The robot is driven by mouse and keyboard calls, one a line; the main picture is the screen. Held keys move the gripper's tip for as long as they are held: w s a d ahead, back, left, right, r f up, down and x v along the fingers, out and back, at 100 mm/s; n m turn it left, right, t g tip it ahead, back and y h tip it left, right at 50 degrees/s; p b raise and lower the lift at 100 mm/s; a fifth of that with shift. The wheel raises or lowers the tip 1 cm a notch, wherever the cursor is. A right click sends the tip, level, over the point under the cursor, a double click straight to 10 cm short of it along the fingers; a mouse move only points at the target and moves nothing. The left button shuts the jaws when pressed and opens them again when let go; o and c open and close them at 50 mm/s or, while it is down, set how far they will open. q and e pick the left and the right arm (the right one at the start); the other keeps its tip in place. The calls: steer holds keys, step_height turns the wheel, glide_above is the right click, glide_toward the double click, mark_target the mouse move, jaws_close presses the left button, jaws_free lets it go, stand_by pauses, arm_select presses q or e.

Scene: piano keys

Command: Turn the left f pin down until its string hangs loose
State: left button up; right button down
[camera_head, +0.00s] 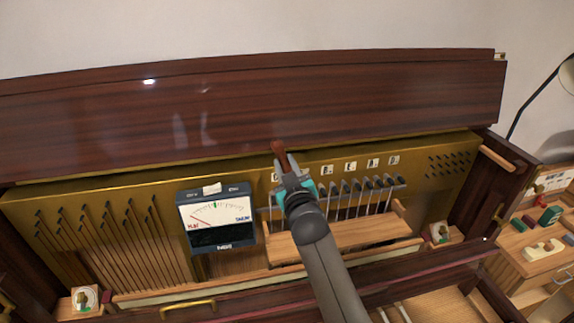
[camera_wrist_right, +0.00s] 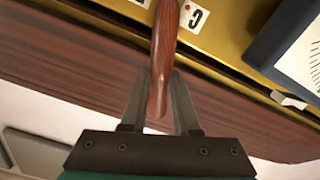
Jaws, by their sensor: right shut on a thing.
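My right gripper (camera_head: 289,178) is shut on the reddish-brown wooden handle (camera_head: 279,152) of a tool. The handle also shows in the right wrist view (camera_wrist_right: 164,45), between the two fingers (camera_wrist_right: 160,85). The tool's far end is out of sight. The gripper is over the brass plate (camera_head: 440,190), at the left end of a row of dark tuning pins (camera_head: 367,184) with strings below. My gripper and arm hide part of this row, and I cannot pick out the left f pin. A white letter label (camera_wrist_right: 195,17) lies beside the handle. My left gripper is not in view.
A dark meter (camera_head: 222,240) with a white dial stands just left of my arm. More pins and strings (camera_head: 110,225) are farther left. A wooden rail (camera_head: 370,233) crosses below the pin row. The raised dark lid (camera_head: 380,100) is behind. A side bench (camera_head: 525,265) holds small blocks.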

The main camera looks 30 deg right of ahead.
steer(key=shift+w+a+n, duration=0.15)
steer(key=shift+a+n, duration=0.25)
steer(key=shift+a, duration=0.25)
steer(key=shift+w+a+f+n+b, duration=0.15)
steer(key=shift+a+f+n+b, duration=0.1)
steer(key=shift+a+n+b, duration=0.15)
steer(key=shift+a+f, duration=0.1)
stand_by(0.5)
steer(key=c, duration=0.8)
jaws_free()
steer(key=shift+w+f, duration=0.1)
steer(key=o, duration=0.4)
steer(key=shift+f, duration=0.1)
steer(key=p+v, duration=0.3)
steer(key=v, duration=0.6)
